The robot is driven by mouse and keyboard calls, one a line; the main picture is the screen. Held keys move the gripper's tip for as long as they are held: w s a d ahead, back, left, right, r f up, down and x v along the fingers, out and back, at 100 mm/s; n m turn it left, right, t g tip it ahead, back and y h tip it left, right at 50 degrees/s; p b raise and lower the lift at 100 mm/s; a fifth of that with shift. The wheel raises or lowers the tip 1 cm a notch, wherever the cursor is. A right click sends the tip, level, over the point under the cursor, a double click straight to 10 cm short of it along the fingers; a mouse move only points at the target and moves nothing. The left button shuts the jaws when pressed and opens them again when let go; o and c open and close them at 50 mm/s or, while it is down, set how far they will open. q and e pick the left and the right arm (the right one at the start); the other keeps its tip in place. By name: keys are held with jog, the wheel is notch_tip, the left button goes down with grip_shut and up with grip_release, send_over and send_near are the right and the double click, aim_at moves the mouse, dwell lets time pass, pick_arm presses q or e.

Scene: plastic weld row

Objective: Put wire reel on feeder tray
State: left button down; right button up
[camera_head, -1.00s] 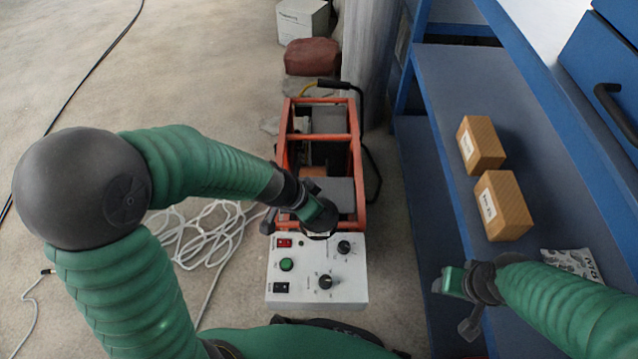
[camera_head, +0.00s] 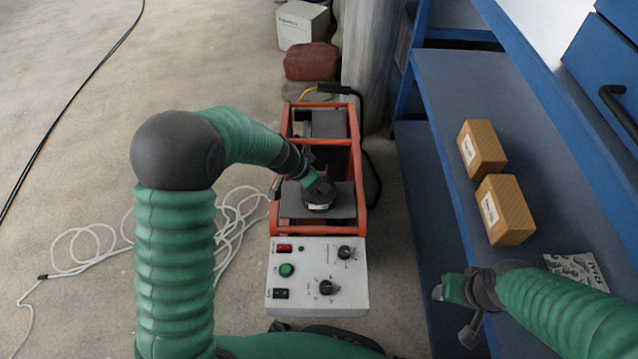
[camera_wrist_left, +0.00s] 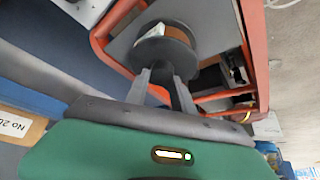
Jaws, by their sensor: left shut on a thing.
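The wire reel (camera_wrist_left: 165,50) shows in the left wrist view as a dark round flange with copper-coloured wire behind it. My left gripper (camera_wrist_left: 163,82) is shut on it, with the fingers at its near side. In the head view my left gripper (camera_head: 320,188) is over the grey feeder tray (camera_head: 344,200) in the orange frame, and the hand mostly hides the reel. Grey plate also shows behind the reel in the wrist view. I cannot tell whether the reel touches the tray. My right gripper (camera_head: 455,290) is at the lower right by the blue shelf; its fingers are unclear.
The white control panel (camera_head: 316,270) is in front of the tray. The orange frame (camera_head: 360,170) has raised bars around it. Two cardboard boxes (camera_head: 483,148) (camera_head: 504,210) stand on the blue shelf (camera_head: 445,85). White cable (camera_head: 100,262) lies on the floor at left.

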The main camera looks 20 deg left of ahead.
pick_arm(q)
jog(key=shift+r, duration=0.1)
jog(key=c, duration=1.1)
grip_release()
jog(key=p+v, duration=0.4)
jog(key=v, duration=0.8)
jog(key=s+f+n+y, duration=0.1)
jog(key=s+n, duration=0.1)
jog(key=s, duration=0.4)
jog(key=s+n+g+y, duration=0.1)
jog(key=s+n, duration=0.1)
jog(key=s, duration=0.4)
jog(key=s+f+n+g+y, duration=0.1)
jog(key=s+n, duration=0.1)
jog(key=s, duration=0.3)
jog(key=shift+s+f+n, duration=0.35)
jog(key=shift+s+n, duration=0.05)
